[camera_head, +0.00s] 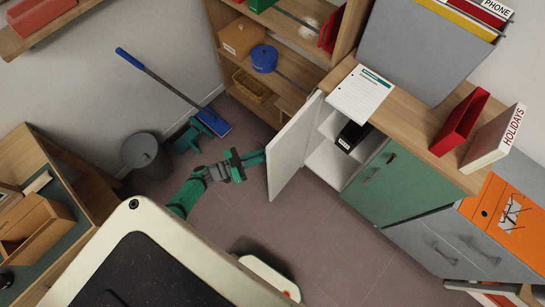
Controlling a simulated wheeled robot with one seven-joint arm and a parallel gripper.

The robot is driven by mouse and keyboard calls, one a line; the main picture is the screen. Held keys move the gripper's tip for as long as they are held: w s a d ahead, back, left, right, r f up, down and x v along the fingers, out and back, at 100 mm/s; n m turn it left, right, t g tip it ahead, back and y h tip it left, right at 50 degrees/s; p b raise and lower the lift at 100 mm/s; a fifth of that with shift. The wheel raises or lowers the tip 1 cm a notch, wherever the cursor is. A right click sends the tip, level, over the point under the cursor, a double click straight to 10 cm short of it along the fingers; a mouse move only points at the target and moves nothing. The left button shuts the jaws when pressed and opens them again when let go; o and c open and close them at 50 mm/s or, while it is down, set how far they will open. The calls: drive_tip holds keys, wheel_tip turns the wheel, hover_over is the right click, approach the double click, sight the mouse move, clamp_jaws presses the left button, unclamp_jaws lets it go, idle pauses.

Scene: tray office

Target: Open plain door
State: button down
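The plain white door (292,147) of the low cabinet stands swung out from the cabinet front, at a wide angle. Behind it the white compartment shows, with a shelf (330,160) and a black binder (352,136) inside. My gripper (253,158) is low over the floor, just left of the door's outer face. It looks close to the door, but I cannot tell if it touches. The fingers are small and dark green, and their opening is not clear. No handle shows on the white door from here.
A green door (397,192) with a handle is shut to the right of the open compartment. Floor (330,235) is free before the cabinet.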

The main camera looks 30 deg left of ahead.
drive_tip(key=shift+w+a+r+h, duration=0.1)
drive_tip(key=shift+a+r+h, duration=0.2)
drive_tip(key=shift+a, duration=0.2)
drive_tip(key=c, duration=1.8)
unclamp_jaws()
drive_tip(key=shift+f, duration=0.1)
drive_tip(key=shift+c, duration=0.2)
drive_tip(key=shift+f, duration=0.1)
drive_tip(key=v, duration=1.1)
drive_tip(key=shift+r, duration=0.25)
